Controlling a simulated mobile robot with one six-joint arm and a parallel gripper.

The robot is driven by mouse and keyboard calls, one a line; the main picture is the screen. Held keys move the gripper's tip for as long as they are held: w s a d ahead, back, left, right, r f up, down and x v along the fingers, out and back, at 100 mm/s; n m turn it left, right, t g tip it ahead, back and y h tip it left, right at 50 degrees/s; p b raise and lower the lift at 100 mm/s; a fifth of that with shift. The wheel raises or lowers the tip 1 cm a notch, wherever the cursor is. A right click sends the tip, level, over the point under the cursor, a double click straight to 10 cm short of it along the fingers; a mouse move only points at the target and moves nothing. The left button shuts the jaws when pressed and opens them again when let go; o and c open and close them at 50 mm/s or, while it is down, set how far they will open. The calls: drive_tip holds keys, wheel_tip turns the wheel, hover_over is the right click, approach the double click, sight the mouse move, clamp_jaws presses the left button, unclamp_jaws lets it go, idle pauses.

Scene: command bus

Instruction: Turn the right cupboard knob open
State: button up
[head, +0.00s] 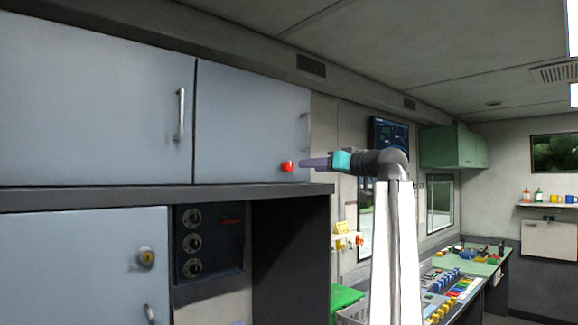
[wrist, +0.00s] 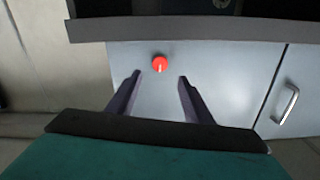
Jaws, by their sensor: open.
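The red knob (head: 288,166) is a small round knob at the lower right corner of the right upper cupboard door (head: 250,120). The door sits flush in its frame. My gripper (head: 303,164) points left at the knob from the right, its purple fingers close to it. In the wrist view, my gripper (wrist: 159,76) is open, with one finger on each side of the picture's middle. The red knob (wrist: 160,63) shows between the fingertips and slightly beyond them. I cannot tell whether a finger touches it.
A dark ledge (head: 130,197) runs just below the upper doors and shows in the wrist view (wrist: 200,28). The left upper door has a metal handle (head: 181,114). Below are a panel with dials (head: 208,240) and a lower door with a brass lock (head: 147,257).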

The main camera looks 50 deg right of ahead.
sight(290, 167)
drive_tip(key=w, duration=0.2)
drive_tip(key=w+p, duration=0.1)
drive_tip(key=w, duration=0.2)
drive_tip(key=w+p, duration=0.1)
drive_tip(key=w, duration=0.2)
drive_tip(key=shift+w+d+r, duration=0.1)
drive_tip(key=shift+w+d, duration=0.15)
drive_tip(key=shift+d, duration=0.05)
drive_tip(key=shift+w+p, duration=0.45)
drive_tip(key=shift+w, duration=0.45)
drive_tip(key=shift+c, duration=0.2)
